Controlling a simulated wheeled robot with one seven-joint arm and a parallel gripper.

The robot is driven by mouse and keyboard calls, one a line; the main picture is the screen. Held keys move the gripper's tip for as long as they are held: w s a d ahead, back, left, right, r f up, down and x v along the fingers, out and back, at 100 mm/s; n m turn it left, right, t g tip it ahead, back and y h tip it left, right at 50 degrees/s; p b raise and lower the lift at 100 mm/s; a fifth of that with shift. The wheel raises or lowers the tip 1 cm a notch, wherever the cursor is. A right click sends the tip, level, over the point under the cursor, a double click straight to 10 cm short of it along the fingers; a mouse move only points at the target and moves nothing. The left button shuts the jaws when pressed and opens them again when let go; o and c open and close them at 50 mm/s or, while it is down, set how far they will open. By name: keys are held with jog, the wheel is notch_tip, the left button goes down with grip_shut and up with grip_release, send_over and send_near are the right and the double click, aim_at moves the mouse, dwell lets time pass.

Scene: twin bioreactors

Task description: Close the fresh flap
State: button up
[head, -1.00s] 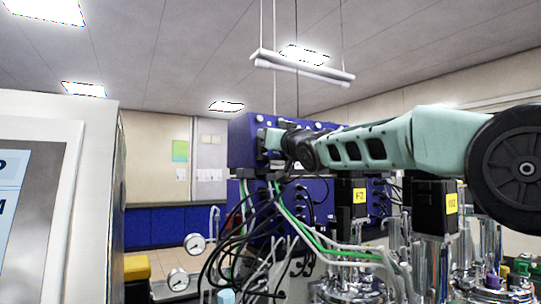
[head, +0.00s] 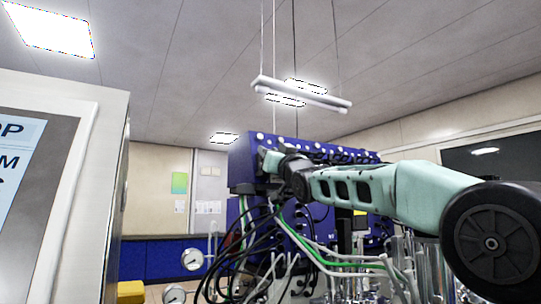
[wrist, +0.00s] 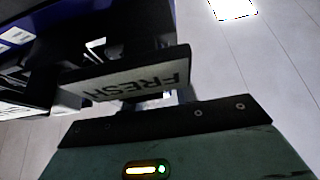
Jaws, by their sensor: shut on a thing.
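The fresh flap (wrist: 130,78) is a dark plate with a pale label reading FRESH, which appears upside down in the wrist view. It stands out at a tilt from the dark unit behind it. My gripper (head: 266,163) is at the left end of the blue control cabinet (head: 243,152) in the head view. It is shut on the flap, close to the label; its fingertips are mostly hidden behind the plate. In the head view the flap cannot be made out clearly behind my gripper and the cables.
Black, green and grey cables (head: 300,235) hang below my arm in front of the cabinet. Shiny metal vessels and tubes (head: 400,265) stand at the lower right. A large white-framed unit (head: 100,150) fills the left side. Two round gauges (head: 192,259) show low in the middle.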

jog(key=o, duration=0.7)
jog(key=shift+c, duration=0.2)
jog(key=shift+s+d, duration=0.1)
jog(key=shift+s+d+f+b, duration=0.15)
jog(key=shift+f+b, duration=0.1)
jog(key=shift+b, duration=0.15)
jog(key=b+v, duration=0.9)
jog(key=v, duration=0.7)
jog(key=shift+s, duration=0.3)
jog(key=shift+d, duration=0.15)
